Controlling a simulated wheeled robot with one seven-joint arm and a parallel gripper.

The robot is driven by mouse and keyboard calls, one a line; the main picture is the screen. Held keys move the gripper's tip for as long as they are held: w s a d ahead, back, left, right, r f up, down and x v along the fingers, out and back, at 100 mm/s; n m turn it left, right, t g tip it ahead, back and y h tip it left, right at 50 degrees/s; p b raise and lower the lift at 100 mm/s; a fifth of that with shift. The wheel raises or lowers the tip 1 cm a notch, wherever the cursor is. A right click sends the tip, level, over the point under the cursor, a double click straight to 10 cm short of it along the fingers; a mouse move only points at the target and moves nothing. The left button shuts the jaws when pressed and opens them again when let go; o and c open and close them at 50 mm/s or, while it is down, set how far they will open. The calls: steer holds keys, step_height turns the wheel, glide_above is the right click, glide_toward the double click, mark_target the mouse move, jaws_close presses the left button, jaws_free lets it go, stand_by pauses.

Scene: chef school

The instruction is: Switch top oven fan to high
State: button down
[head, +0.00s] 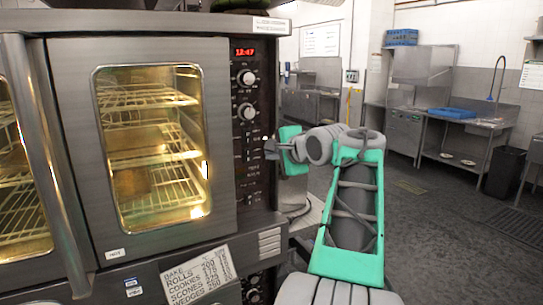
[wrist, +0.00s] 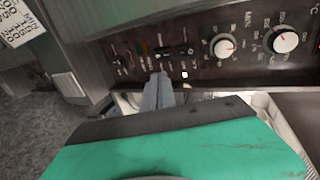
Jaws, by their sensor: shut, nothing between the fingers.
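The top oven (head: 150,140) stands at the left in the head view, with a lit window and a dark control panel (head: 251,180) along its right side. The panel has a red display, two round knobs and several small switches (head: 249,143) below them. In the wrist view the two white knobs (wrist: 286,40) are at the right and the row of small switches (wrist: 176,51) is left of them. My gripper (head: 270,148) is shut and empty in front of the switches. Its closed tips (wrist: 160,76) show just below the switch row in the wrist view. Whether they touch the panel I cannot tell.
A paper sign (head: 199,276) listing baked goods hangs below the oven door. A second control panel (head: 254,288) shows lower down, partly hidden. Steel sinks and a counter (head: 455,140) stand at the back right. The grey floor (head: 430,230) at the right is clear.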

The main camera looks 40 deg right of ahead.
steer(key=s+a+f+n+g+y, duration=0.1)
steer(key=a+f+n+g+y, duration=0.15)
steer(key=a+f+n, duration=0.6)
steer(key=a+f+n+g+y, duration=0.1)
steer(key=a+f+n+g, duration=0.2)
steer(key=a+f, duration=1.1)
steer(key=s+a+f+n+g, duration=0.2)
steer(key=s+a+f+n, duration=0.2)
steer(key=s+a, duration=0.3)
steer(key=s+a+f+n+g, duration=0.2)
steer(key=s+a+f+n, duration=0.3)
steer(key=s, duration=0.3)
steer(key=shift+s+a+f, duration=0.35)
steer(key=shift+a+f, duration=0.1)
steer(key=shift+a, duration=0.4)
steer(key=shift+a+n, duration=0.15)
steer(key=shift+n, duration=0.2)
